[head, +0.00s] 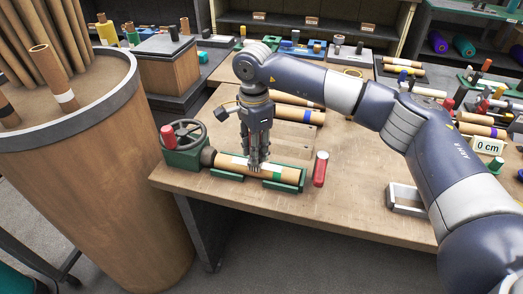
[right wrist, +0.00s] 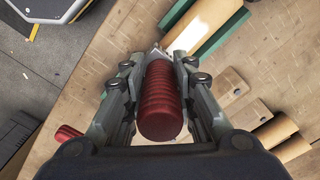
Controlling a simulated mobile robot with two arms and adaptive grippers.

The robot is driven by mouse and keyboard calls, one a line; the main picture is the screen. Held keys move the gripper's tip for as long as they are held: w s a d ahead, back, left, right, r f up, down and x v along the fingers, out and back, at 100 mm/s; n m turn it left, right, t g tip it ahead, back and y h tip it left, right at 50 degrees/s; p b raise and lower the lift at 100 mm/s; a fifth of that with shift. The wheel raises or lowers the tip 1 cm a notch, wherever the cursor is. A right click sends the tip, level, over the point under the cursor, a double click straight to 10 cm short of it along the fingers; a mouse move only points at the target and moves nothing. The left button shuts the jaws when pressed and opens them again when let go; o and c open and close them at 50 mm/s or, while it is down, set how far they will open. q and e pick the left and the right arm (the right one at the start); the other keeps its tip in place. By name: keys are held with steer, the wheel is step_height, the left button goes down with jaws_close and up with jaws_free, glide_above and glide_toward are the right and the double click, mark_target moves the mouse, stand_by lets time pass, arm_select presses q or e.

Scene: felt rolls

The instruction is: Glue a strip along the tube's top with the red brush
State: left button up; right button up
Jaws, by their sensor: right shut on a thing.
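The tube (head: 286,174) is brown cardboard and lies in a green cradle on the bench, with pale patches and a green band. It also shows in the right wrist view (right wrist: 222,20), with a white area on it. My right gripper (head: 258,162) points down over the tube's middle. In the right wrist view it is shut on the red brush (right wrist: 160,100), whose ribbed red handle sits between the fingers. The brush's tip is small and close to the tube; I cannot tell whether it touches. My left gripper is not in view.
A handwheel (head: 186,135) stands at the tube's left end. More tubes (head: 293,114) lie behind. A large drum of tubes (head: 95,150) is at left. Bench around the red cylinder is mostly clear.

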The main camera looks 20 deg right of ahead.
steer(key=shift+w+a, duration=0.1)
stand_by(0.3)
steer(key=shift+w+a, duration=0.4)
steer(key=shift+a, duration=0.25)
steer(key=shift+w+a, duration=0.4)
steer(key=shift+a, duration=0.2)
steer(key=shift+a, duration=0.1)
steer(key=shift+w+a, duration=0.95)
steer(key=shift+a, duration=0.25)
steer(key=shift+r, duration=0.15)
steer(key=shift+r+p, duration=0.35)
steer(key=shift+r, duration=0.4)
